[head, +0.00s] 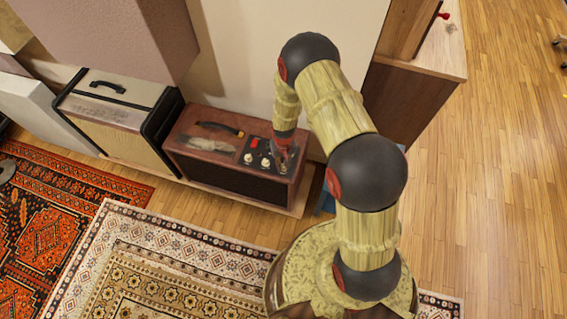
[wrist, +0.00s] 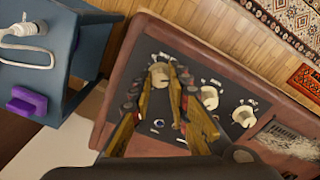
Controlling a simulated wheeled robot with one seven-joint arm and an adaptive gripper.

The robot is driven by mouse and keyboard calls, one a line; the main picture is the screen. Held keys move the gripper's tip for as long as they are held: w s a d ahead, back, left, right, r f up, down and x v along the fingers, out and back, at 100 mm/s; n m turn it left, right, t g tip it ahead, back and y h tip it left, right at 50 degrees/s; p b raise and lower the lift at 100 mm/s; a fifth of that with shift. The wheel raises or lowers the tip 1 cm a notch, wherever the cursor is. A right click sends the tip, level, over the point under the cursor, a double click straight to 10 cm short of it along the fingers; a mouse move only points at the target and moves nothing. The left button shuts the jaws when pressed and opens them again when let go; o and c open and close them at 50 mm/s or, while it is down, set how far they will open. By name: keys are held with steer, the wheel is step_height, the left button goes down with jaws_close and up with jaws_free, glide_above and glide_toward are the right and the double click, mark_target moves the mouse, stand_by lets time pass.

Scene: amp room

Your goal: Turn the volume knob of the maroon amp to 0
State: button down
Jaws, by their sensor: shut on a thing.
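My gripper (head: 283,152) is over the panel's right end in the head view. In the wrist view my gripper (wrist: 170,76) is closed around the end knob (wrist: 158,70), beside the blue stool. The middle knob (wrist: 209,97) and the far knob (wrist: 244,115) stand free. The labels are too small to read, and the fingers partly hide the held knob's pointer.
A black-handled item (head: 220,128) lies on the amp top. A beige amp (head: 115,118) stands left of it. A blue stool (wrist: 40,75) with a purple block (wrist: 28,105) is close by the amp's end. A wooden cabinet (head: 390,105) stands to the right.

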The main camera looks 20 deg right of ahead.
steer(key=shift+n, duration=1.5)
steer(key=c, duration=1.7)
jaws_free()
steer(key=shift+w+r, duration=0.1)
steer(key=shift+r, duration=0.5)
step_height(320, 180, up, 11)
steer(key=shift+f, duration=0.1)
